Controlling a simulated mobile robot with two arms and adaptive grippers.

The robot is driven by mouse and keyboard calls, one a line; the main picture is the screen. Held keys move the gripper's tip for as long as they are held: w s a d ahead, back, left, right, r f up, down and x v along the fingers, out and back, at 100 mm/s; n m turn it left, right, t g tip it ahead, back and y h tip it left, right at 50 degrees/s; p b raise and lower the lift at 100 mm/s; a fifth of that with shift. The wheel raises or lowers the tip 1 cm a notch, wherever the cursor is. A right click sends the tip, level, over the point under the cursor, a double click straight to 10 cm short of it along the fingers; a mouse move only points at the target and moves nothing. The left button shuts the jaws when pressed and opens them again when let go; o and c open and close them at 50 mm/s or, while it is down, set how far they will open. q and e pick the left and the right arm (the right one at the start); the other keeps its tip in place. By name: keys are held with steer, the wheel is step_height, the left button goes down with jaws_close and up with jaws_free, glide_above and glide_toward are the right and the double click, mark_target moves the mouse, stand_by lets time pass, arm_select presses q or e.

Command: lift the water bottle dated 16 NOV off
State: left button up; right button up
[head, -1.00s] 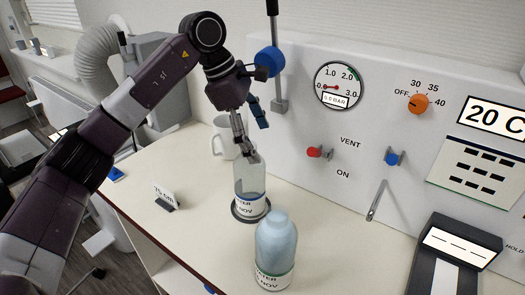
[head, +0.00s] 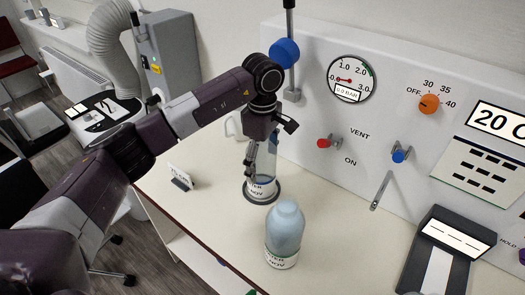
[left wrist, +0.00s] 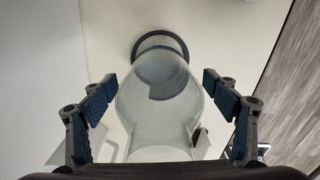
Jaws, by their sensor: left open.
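In the left wrist view the bottle (left wrist: 158,105) is between the two spread fingers (left wrist: 160,88), with a gap on each side. A second, bluish bottle (head: 285,228) stands nearer the front, its NOV label also only partly readable. My right gripper is not in view.
A white mug (head: 233,127) is behind the arm, partly hidden. A small sign (head: 181,177) stands to the left. The panel with a gauge (head: 351,79) and levers rises behind. A dark scale-like device (head: 446,250) is at the right.

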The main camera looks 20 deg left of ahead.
arm_select(q)
steer(key=shift+f, duration=0.1)
steer(key=c, duration=1.3)
steer(key=shift+r+p, duration=0.75)
steer(key=shift+r, duration=0.8)
steer(key=shift+c, duration=0.2)
